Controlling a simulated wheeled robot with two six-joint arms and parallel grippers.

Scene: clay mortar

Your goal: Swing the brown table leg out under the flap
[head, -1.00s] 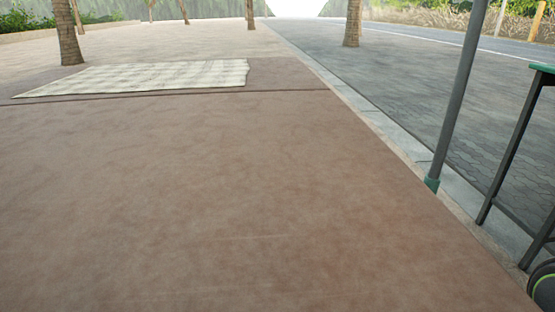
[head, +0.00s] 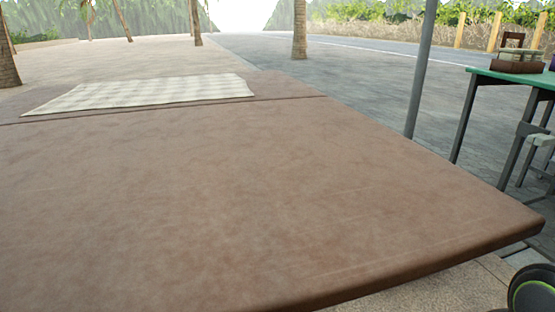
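The brown flap (head: 250,190) fills most of the head view as a broad, smooth panel. It looks about level with the brown surface beyond a dark seam (head: 170,110). Its near right corner is rounded, and its thick front edge (head: 430,268) runs down to the lower left. The brown table leg is not visible; the space under the flap is hidden by the panel. Neither of my grippers is in view.
A pale checked cloth (head: 140,92) lies beyond the seam. At right stand a grey pole (head: 422,70), a green-topped table (head: 510,79) with a small brown item (head: 518,62), and a stool (head: 540,140). Paving (head: 430,292) shows before the front edge.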

